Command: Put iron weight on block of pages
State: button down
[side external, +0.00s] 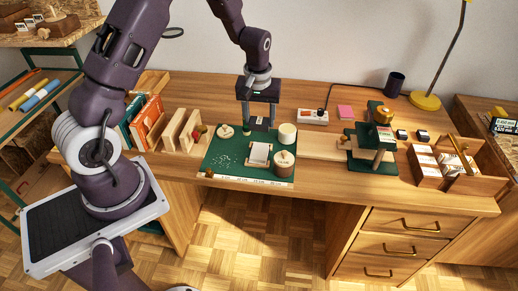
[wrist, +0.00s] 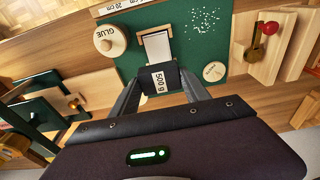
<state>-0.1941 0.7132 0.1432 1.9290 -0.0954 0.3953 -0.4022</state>
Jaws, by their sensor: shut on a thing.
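My gripper (side external: 258,122) is shut on the dark iron weight (wrist: 172,77), which carries a white "500 g" label. The label also shows between the fingers in the side view. The block of pages (side external: 259,152) is white and sits in a small wooden holder on the green mat. In the wrist view the block of pages (wrist: 157,46) is just beyond the weight, which covers its near edge. In the side view my gripper and the weight are behind the block. I cannot tell how high the weight is above the mat.
A glue pot (side external: 284,163) stands right of the block, with a white cylinder (side external: 288,134) behind it. A wooden stand with a red knob (wrist: 268,28), a green press (side external: 370,152) and a divided box (side external: 452,178) stand around.

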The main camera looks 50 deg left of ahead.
aim_at(259, 150)
notch_tip(259, 150, down, 9)
jog(key=shift+f, duration=0.2)
jog(key=shift+f, duration=0.1)
jog(key=c, duration=0.5)
grip_release()
